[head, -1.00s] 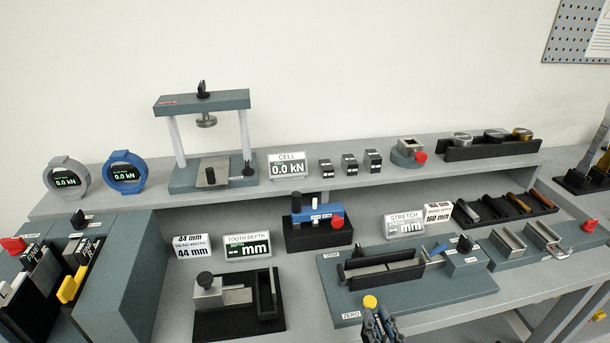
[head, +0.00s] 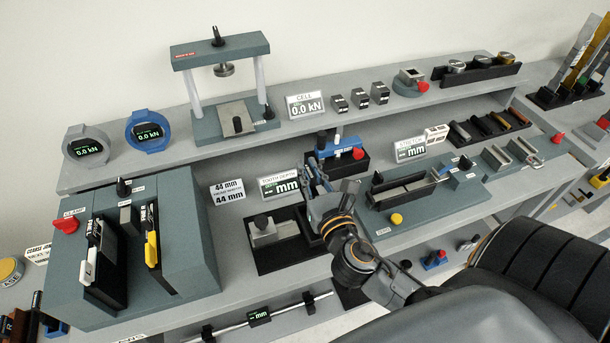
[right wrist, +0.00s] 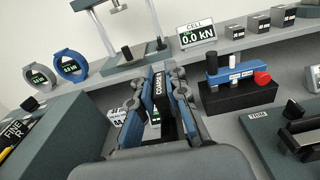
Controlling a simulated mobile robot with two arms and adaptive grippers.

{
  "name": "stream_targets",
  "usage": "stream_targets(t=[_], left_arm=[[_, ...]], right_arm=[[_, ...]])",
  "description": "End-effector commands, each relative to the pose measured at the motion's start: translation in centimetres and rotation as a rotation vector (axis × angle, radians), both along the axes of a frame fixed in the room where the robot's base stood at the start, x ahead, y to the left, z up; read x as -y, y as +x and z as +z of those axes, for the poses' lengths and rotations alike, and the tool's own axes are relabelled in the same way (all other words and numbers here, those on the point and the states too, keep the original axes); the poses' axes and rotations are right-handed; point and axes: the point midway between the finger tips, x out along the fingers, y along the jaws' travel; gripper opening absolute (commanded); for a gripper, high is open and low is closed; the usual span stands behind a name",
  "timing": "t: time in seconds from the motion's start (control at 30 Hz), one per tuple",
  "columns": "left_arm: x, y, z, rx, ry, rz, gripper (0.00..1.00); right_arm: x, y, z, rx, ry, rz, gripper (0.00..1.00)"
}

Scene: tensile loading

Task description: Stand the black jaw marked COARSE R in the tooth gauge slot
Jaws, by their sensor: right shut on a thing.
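The black jaw marked COARSE (right wrist: 159,88) is upright between the fingers of my right gripper (right wrist: 160,76) in the right wrist view; the end of its label is hard to read. In the head view my right gripper (head: 312,180) hangs over the right end of the tooth gauge (head: 262,262), just right of the TOOTH DEPTH display (head: 280,185). The gripper and wrist cover the right part of the gauge, so its slot is mostly hidden. I cannot see the jaw clearly in the head view. My left gripper is not in view.
A blue fixture with a red knob (head: 357,154) stands close behind my right gripper. The stretch bench (head: 440,200) lies to the right. A large grey-green block with jaws in it (head: 190,235) stands to the left. The shelf with the press (head: 235,125) runs behind.

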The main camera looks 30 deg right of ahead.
Motion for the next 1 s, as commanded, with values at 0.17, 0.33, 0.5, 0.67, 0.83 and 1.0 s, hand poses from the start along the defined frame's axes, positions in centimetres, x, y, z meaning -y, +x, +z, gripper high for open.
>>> stream_targets(t=[0.17, 0.33, 0.5, 0.67, 0.83, 1.0], left_arm=[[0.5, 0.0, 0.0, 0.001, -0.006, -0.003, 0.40], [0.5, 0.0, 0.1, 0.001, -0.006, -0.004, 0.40], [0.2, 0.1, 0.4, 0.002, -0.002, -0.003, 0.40], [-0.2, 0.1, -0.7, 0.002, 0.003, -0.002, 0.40], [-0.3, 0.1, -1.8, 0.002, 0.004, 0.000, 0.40], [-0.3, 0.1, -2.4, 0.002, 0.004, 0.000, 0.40]], right_arm=[[0.0, 0.0, 0.3, 0.007, -0.002, 0.000, 0.00], [0.0, 0.0, 0.3, 0.007, -0.002, 0.000, 0.00], [0.0, 0.0, 0.2, 0.005, -0.002, 0.000, 0.00], [0.0, 0.0, -1.2, 0.006, -0.002, 0.000, 0.00], [0.0, 0.0, -2.7, 0.005, -0.002, 0.000, 0.00], [0.0, 0.0, -3.5, 0.006, -0.002, 0.001, 0.00]])
